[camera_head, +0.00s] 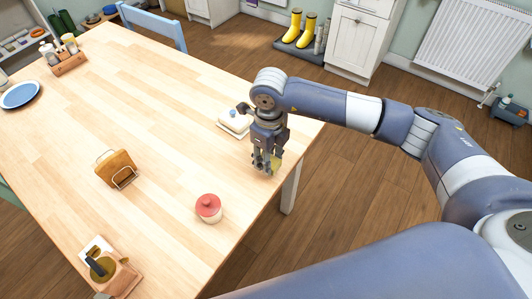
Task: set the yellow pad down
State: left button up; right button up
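The yellow pad (276,164) shows as a small yellow patch at the fingers of my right gripper (266,166). The fingers point down and look closed on the pad, and they hide most of it. The gripper is over the right edge of the wooden table (170,110). I cannot tell whether the pad touches the table. My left gripper is not in view.
A white lidded dish (234,122) stands just behind and left of my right gripper. A red-lidded pot (208,208) is nearer. A metal rack with a brown item (116,168) stands further left. The table's middle is clear.

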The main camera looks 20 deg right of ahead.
jog(key=w, duration=0.3)
jog(key=shift+w+d, duration=0.1)
notch_tip(320, 180, down, 3)
jog(key=shift+r+p, duration=0.1)
jog(key=shift+p, duration=0.55)
jog(key=shift+f, duration=0.5)
jog(key=shift+f, duration=0.1)
jog(key=o, duration=1)
